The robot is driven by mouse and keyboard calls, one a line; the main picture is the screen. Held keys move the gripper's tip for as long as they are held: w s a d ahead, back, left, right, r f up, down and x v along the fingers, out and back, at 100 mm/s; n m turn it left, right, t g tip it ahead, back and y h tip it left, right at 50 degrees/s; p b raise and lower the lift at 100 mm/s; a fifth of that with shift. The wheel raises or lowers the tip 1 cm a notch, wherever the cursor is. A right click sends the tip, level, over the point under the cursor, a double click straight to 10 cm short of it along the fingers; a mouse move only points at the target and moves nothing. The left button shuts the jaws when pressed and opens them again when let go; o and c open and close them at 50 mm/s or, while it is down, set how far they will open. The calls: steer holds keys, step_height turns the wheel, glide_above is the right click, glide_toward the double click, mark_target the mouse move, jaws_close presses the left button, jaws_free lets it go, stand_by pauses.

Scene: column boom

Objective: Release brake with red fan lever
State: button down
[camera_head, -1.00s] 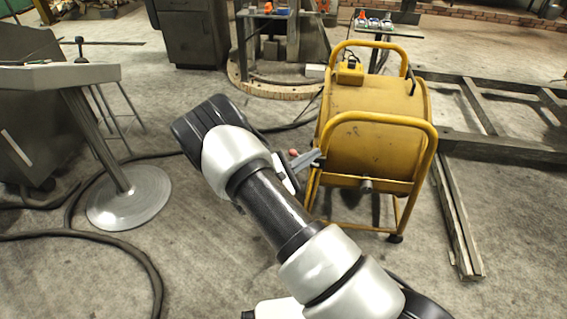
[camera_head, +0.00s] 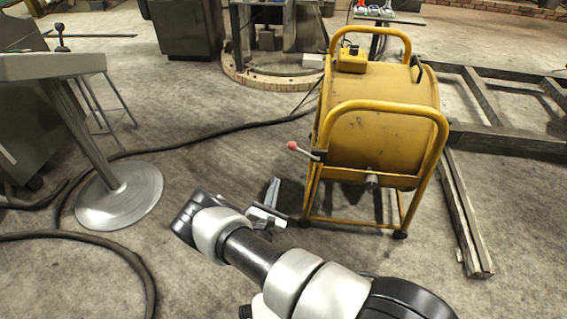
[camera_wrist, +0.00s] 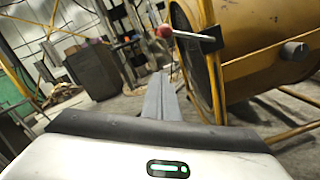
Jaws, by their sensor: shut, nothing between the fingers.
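The yellow drum fan (camera_head: 380,120) stands in its tubular frame right of centre in the head view. Its lever, a thin rod with a red knob (camera_head: 293,145), sticks out to the left from the frame's side. The red knob also shows in the wrist view (camera_wrist: 165,31), above and just right of the fingertips, with the fan (camera_wrist: 260,50) at the right. My gripper (camera_head: 275,181) is below and left of the lever, apart from it, its fingers pointing up in the head view. In the wrist view my gripper (camera_wrist: 160,82) is shut and empty.
A grey pedestal table (camera_head: 120,195) stands at the left, and a dark hose (camera_head: 190,143) runs over the floor. Metal beams (camera_head: 462,215) lie right of the fan. The concrete floor between the table and the fan is mostly clear.

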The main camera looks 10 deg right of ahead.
mark_target(304, 152)
steer(key=w+d+r+b, duration=0.2)
steer(key=w+d+r, duration=0.2)
steer(key=w, duration=0.5)
steer(key=shift+d+r+b, duration=0.15)
steer(key=shift+d+b, duration=0.25)
steer(key=shift+d, duration=0.4)
steer(key=shift+w+r, duration=0.1)
